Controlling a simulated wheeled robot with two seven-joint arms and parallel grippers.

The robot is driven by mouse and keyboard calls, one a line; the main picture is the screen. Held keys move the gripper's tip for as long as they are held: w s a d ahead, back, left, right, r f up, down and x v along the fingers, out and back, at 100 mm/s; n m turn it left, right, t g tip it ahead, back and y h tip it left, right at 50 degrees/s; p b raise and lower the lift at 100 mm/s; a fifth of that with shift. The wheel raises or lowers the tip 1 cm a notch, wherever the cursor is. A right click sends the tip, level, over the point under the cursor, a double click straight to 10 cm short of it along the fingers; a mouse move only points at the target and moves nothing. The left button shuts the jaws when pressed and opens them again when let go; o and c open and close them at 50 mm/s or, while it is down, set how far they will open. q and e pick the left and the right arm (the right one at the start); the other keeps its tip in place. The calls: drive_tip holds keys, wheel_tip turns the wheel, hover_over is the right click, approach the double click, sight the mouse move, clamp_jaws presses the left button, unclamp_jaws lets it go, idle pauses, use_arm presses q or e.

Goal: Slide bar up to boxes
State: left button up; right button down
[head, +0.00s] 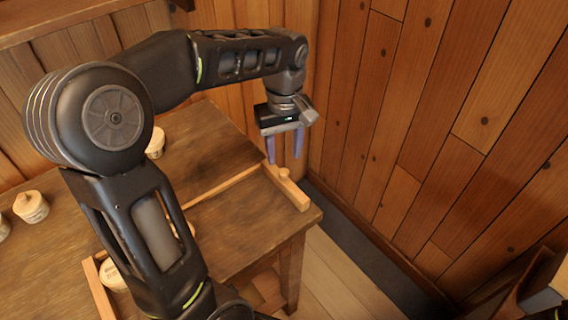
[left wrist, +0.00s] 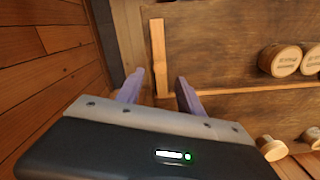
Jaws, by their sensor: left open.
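My left gripper (head: 285,157) is open and empty, pointing down over the right end of the table. Its two purple fingers also show in the left wrist view (left wrist: 161,80). A short pale wooden bar (head: 293,195) lies along the table's right end, just below the fingertips; it also shows in the left wrist view (left wrist: 157,50). I cannot tell whether the fingers touch it. Small round wooden boxes stand on the table: one at the far left (head: 31,206), one behind my arm (head: 155,143), one at lower left (head: 113,276).
A long thin wooden strip (head: 222,187) runs across the table (head: 240,225) to the short bar. Another pale strip (head: 99,292) lies near the lower-left box. A plank wall (head: 420,130) rises close on the right. My left arm hides part of the table.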

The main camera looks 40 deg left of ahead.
sight(284, 171)
use_arm(q)
wheel_tip(284, 171, down, 5)
drive_tip(key=shift+f, duration=0.1)
idle(0.3)
clamp_jaws()
idle(1.3)
